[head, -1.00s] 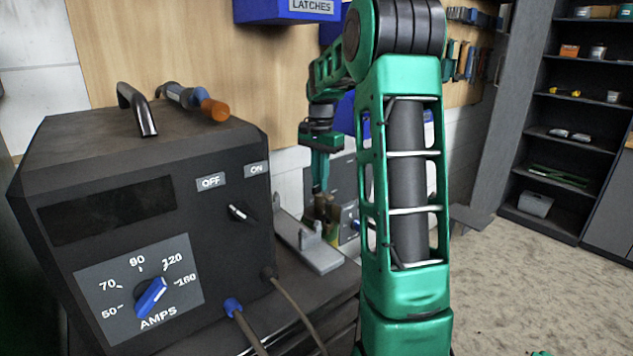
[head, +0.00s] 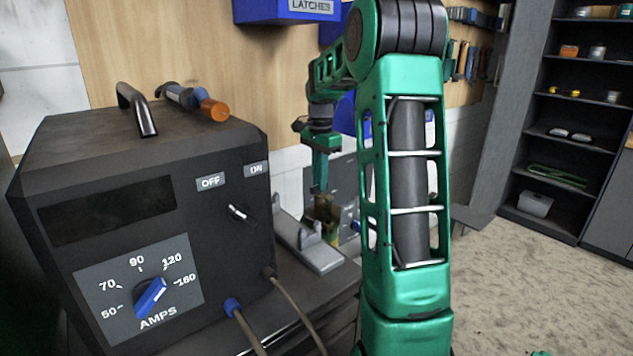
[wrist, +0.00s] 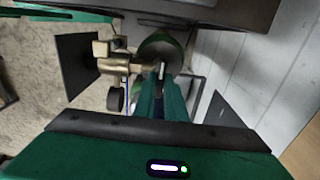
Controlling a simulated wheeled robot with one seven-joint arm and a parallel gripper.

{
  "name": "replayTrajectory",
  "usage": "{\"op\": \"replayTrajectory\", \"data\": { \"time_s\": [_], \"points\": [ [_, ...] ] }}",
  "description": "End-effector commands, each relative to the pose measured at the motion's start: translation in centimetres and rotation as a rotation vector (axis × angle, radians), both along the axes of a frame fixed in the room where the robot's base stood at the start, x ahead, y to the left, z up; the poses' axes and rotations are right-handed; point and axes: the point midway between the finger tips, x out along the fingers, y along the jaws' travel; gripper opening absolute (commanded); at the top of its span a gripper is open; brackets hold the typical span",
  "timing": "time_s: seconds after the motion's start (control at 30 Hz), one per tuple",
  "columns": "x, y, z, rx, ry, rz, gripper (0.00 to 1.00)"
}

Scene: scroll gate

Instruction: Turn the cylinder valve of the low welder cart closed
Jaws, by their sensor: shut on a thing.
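The low welder cart's gas cylinder (wrist: 160,46) is green and partly hidden behind my gripper in the wrist view. A brass valve body with a regulator (wrist: 118,64) sticks out to the left from its top. My gripper (wrist: 164,82) reaches down over the cylinder top, its green fingers close together. It is shut on the valve handle, of which only a thin pale edge (wrist: 162,69) shows between the fingertips. In the head view my gripper (head: 319,182) is behind the welder, with the brownish valve fittings (head: 324,208) just below it. The handle's angle cannot be told.
A dark welder (head: 150,200) with an amps dial fills the left of the head view. A grey bracket (head: 310,245) lies beside it. A blue latches bin (head: 290,10) hangs above. Shelves (head: 565,120) stand at the right; the floor there is clear.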

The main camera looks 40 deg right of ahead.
Motion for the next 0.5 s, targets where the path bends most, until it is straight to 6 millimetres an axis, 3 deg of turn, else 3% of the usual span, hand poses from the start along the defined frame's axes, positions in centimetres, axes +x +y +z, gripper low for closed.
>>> {"op": "replayTrajectory", "data": {
  "time_s": [0.03,0.1,0.5],
  "points": [
    [0.48,0.36,0.17,-0.002,-0.009,0.012,0.18],
    [0.43,0.32,0.16,-0.002,-0.008,0.01,0.29],
    [0.21,0.09,0.87,-0.002,-0.005,0.005,0.29]
  ]
}}
